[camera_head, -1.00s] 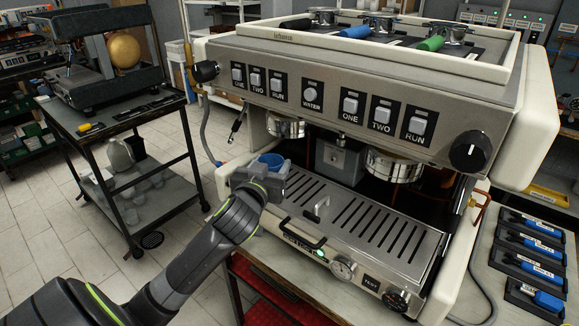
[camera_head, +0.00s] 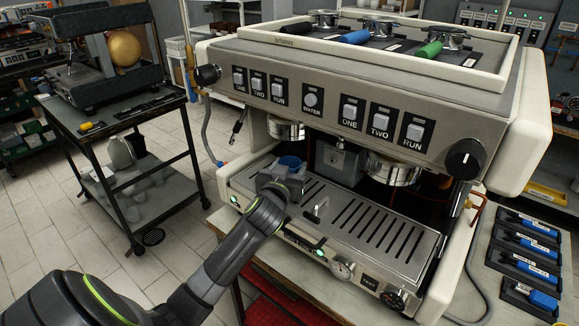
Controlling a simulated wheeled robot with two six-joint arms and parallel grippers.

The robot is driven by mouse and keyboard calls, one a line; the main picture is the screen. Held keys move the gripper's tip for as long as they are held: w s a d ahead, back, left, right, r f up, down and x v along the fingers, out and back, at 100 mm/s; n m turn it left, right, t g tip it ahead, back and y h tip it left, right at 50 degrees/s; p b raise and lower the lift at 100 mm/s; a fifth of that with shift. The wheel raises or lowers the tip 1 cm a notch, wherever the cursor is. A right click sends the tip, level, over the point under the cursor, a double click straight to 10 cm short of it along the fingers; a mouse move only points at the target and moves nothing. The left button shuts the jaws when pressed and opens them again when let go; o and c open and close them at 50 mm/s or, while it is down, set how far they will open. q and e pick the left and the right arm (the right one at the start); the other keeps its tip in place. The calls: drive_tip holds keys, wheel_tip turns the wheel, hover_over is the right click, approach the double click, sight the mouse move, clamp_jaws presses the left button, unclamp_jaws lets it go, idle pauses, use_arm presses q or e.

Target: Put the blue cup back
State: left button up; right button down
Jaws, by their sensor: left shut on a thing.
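The blue cup (camera_head: 290,162) shows as a small blue rim above my left gripper (camera_head: 287,174). My left gripper is shut on it and covers most of its body. It is over the left part of the coffee machine's slotted drip tray (camera_head: 352,222), below the left brew group (camera_head: 286,129). I cannot tell whether the cup touches the tray. My right gripper is not in view.
The coffee machine (camera_head: 330,80) fills the middle, with blue- and green-handled portafilters (camera_head: 354,37) on top. A small upright handle (camera_head: 319,209) stands at the tray's front. A black cart (camera_head: 120,130) is at left. Blue-handled tools (camera_head: 530,245) lie at right.

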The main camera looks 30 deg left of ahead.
use_arm(q)
drive_tip(key=shift+f, duration=0.25)
drive_tip(key=o, duration=1)
drive_tip(key=shift+c, duration=0.2)
